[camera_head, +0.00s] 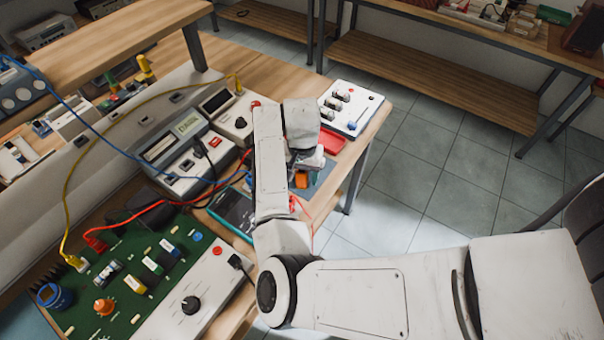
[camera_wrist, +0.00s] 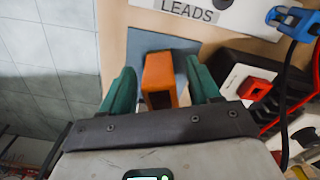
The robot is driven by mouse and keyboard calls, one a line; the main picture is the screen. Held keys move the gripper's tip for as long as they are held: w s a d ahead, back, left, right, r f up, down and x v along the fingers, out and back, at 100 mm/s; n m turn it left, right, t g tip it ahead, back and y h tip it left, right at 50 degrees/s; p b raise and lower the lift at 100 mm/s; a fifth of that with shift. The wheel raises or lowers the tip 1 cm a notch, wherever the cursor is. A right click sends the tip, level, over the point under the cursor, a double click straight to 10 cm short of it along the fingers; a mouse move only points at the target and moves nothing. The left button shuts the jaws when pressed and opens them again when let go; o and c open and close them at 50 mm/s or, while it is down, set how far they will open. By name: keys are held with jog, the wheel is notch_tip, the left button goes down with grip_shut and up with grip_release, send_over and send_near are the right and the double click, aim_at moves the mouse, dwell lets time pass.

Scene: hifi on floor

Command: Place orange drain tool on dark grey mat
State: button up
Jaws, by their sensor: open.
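The orange drain tool (camera_wrist: 160,72) is in the wrist view, a blocky orange piece over the dark grey mat (camera_wrist: 139,41). My gripper (camera_wrist: 162,90) is open, with one green finger on each side of the tool and visible gaps between. The tool's lower end is partly hidden by my gripper, so its contact with the mat is hard to see. In the head view, the tool (camera_head: 301,180) shows as a small orange patch just below my gripper (camera_head: 305,162), near the bench edge. A sliver of the mat (camera_head: 322,173) shows beside it; my arm hides the rest.
A red tray (camera_head: 331,142) and a white panel (camera_head: 350,108) lie beyond my gripper on the bench. Instruments with cables (camera_head: 186,148) stand to the left, and a green circuit board (camera_head: 130,280) nearer. Tiled floor (camera_head: 440,150) is open to the right.

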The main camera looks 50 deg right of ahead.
notch_tip(320, 180, up, 12)
jog(key=shift+r+b, duration=0.1)
jog(key=shift+b, duration=0.4)
jog(key=s+d+f+n+t+h, duration=0.1)
jog(key=s+d+f+n+h, duration=0.3)
jog(key=s, duration=0.3)
jog(key=s+a+f+n+y, duration=0.2)
jog(key=s+a+f+n, duration=0.2)
jog(key=s+a, duration=0.2)
jog(key=s+a+f+n+y, duration=0.1)
jog(key=s+a+f+n, duration=0.3)
jog(key=s+a, duration=0.3)
jog(key=a+f, duration=0.1)
jog(key=a, duration=0.3)
jog(key=shift+f+n+y, duration=0.15)
jog(key=shift+n+y, duration=0.15)
jog(key=shift+y, duration=0.1)
